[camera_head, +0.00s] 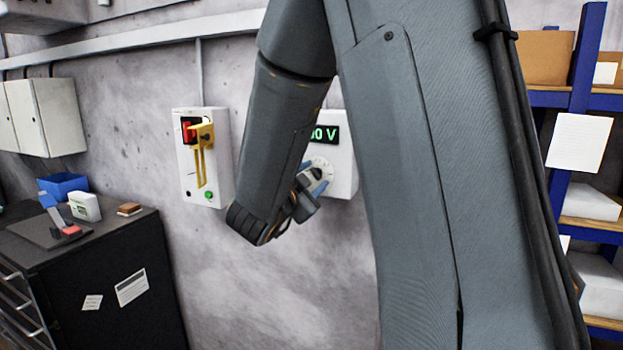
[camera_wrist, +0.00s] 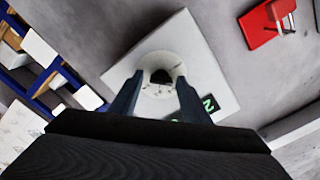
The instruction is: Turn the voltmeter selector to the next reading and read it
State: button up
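The voltmeter (camera_head: 345,155) is a pale wall box with a green-lit display (camera_head: 329,134). Only a "0" and "V" show clearly; my arm hides the rest. Its round selector dial (camera_head: 320,165) sits below the display, partly covered by my gripper (camera_head: 314,181). In the wrist view, the dark selector knob (camera_wrist: 161,77) stands on the pale dial between the two fingers of my gripper (camera_wrist: 160,82). The fingers are apart, with a visible gap on each side of the knob. The display shows only in part there (camera_wrist: 208,103).
A white switch box (camera_head: 203,180) with a red switch, yellow handle and green button is on the wall to the left. A black cabinet (camera_head: 100,270) stands lower left. Blue shelving (camera_head: 575,100) is at right. A red wall fitting (camera_wrist: 262,27) shows in the wrist view.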

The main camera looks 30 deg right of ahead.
jog(key=shift+a, duration=0.1)
jog(key=b+v, duration=0.1)
jog(key=v, duration=0.6)
jog(key=shift+s+a+b, duration=0.25)
jog(key=shift+s+b, duration=0.05)
dwell(0.4)
